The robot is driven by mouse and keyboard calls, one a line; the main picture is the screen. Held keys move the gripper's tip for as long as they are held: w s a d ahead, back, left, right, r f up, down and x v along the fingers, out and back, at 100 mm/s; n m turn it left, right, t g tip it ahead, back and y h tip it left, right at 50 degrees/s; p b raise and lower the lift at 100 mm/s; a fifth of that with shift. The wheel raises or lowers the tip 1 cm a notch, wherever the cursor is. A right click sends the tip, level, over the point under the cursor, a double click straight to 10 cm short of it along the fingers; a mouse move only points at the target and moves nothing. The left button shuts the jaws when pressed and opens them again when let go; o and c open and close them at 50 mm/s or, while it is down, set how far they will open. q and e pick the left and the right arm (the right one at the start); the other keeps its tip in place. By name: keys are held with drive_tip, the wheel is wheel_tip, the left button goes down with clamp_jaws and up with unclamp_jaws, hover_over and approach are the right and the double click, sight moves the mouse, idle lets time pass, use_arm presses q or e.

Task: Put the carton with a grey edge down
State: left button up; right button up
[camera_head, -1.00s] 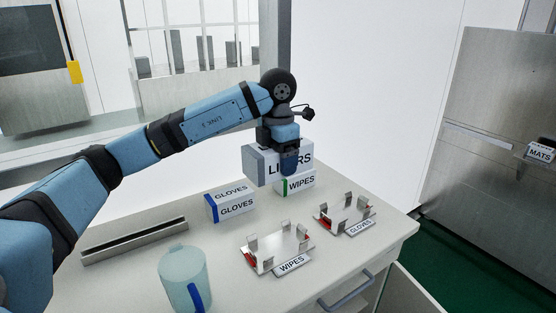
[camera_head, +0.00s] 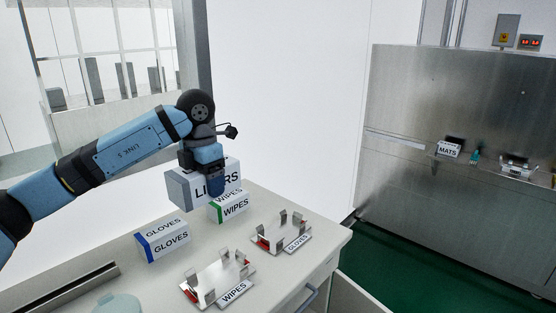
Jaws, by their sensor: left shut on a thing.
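The carton with a grey edge (camera_head: 181,189) is white, with black lettering partly hidden by my gripper, and its grey end faces left. My left gripper (camera_head: 217,190) points down and is shut on this carton. It holds the carton above the back of the table, over and partly in front of the green-edged WIPES carton (camera_head: 236,207). From this view I cannot tell how far the carton is above what lies beneath. My right gripper is not in view.
A blue-edged GLOVES carton (camera_head: 170,244) stands on the table (camera_head: 158,284). Metal holders labelled WIPES (camera_head: 213,286) and GLOVES (camera_head: 275,242) stand near the right edge. A metal rail (camera_head: 72,289) lies at left. A steel wall unit (camera_head: 450,200) at right bears a MATS carton (camera_head: 449,149).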

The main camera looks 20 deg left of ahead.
use_arm(q)
drive_tip(key=shift+s+d+f+m, duration=0.1)
drive_tip(key=shift+d+f+m, duration=0.25)
drive_tip(key=shift+m, duration=0.35)
drive_tip(key=s+d+f+m+p, duration=0.4)
drive_tip(key=s+d+f+m, duration=0.1)
drive_tip(key=m, duration=1)
drive_tip(key=s+d+f+m+p, duration=0.3)
drive_tip(key=s+d+f+m, duration=0.2)
drive_tip(key=m, duration=1)
drive_tip(key=shift+s+d+f+p, duration=0.4)
drive_tip(key=shift+d+f, duration=0.45)
drive_tip(key=shift+f, duration=0.55)
